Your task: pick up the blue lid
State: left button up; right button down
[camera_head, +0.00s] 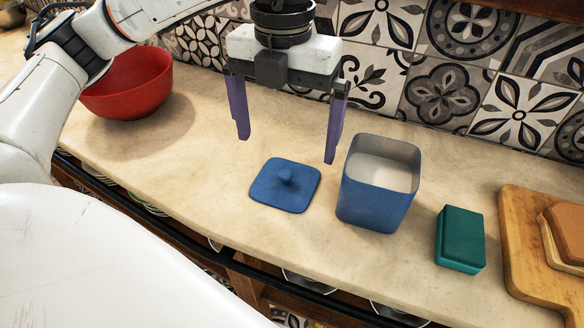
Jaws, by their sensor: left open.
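The blue lid (285,186) lies flat on the counter, its round knob facing up. My left gripper (287,150) is above the lid, pointing down, with its two purple fingers spread wide and nothing between them. In the picture its fingertips are above the lid, one to each side, apart from it. A blue square container (374,206) stands open just right of the lid, with pale contents inside. My right gripper is not in view.
A red bowl (129,88) sits at the left behind my arm. A teal box (460,240) and a wooden board (530,262) with bread (566,228) are at the right. A patterned tile wall (440,70) closes the back. The counter (205,165) is clear left of the lid.

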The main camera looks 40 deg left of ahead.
aim_at(289, 163)
pick_arm(q)
jog(key=shift+s+f, duration=0.1)
jog(key=shift+f, duration=0.75)
jog(key=f, duration=0.5)
jog(key=shift+w, duration=0.35)
jog(key=c, duration=1)
